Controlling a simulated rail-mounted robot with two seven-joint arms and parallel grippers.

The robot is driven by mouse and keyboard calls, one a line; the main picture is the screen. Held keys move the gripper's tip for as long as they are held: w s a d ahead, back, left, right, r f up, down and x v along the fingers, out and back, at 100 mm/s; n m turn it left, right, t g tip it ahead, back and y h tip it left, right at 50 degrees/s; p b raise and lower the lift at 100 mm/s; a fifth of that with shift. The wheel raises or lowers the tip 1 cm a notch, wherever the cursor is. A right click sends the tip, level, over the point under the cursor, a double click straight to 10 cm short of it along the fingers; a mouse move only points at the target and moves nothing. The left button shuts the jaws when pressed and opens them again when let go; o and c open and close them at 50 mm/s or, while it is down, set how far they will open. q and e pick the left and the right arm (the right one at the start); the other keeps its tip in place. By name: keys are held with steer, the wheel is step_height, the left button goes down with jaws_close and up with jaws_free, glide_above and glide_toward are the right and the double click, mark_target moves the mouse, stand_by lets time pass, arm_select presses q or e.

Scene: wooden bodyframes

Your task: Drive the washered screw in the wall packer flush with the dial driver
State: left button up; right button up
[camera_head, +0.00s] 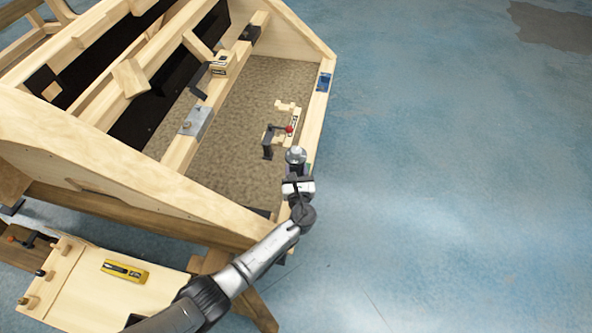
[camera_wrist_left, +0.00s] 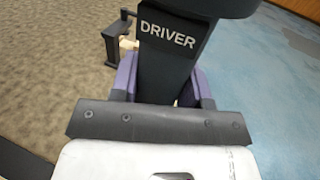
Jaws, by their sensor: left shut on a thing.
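My left gripper (camera_head: 297,178) is at the near end of the right wooden rail of the frame, shut on the dial driver (camera_head: 295,155). The driver's round grey top faces the camera. In the left wrist view the dark driver body (camera_wrist_left: 168,42), lettered DRIVER, stands between the purple fingers of the gripper (camera_wrist_left: 165,88). Its tip is hidden. A small light wooden assembly (camera_head: 285,106) with a red spot lies just beyond the driver; I cannot tell whether it is the wall packer. No washered screw can be made out. My right gripper is not in view.
A dark clamp-like piece (camera_head: 267,143) stands left of the driver; it also shows in the left wrist view (camera_wrist_left: 118,42). A grey metal plate (camera_head: 196,122) sits on the middle beam. A blue item (camera_head: 323,83) is on the right rail. A yellow tool (camera_head: 124,271) lies on the side shelf. Floor at right is clear.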

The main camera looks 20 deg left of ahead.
mark_target(297, 163)
arm_select(q)
steer(key=shift+f, duration=0.2)
stand_by(0.6)
steer(key=shift+a, duration=0.1)
steer(key=shift+r+p, duration=0.35)
steer(key=shift+r, duration=0.05)
steer(key=shift+r+p, duration=0.45)
steer(key=shift+r, duration=0.1)
steer(key=shift+w+r+p, duration=0.1)
steer(key=shift+r+p, duration=0.55)
steer(key=shift+r, duration=0.1)
steer(key=shift+r+p, duration=1.45)
steer(key=shift+r, duration=0.05)
steer(key=shift+r+p, duration=0.45)
steer(key=shift+r, duration=0.05)
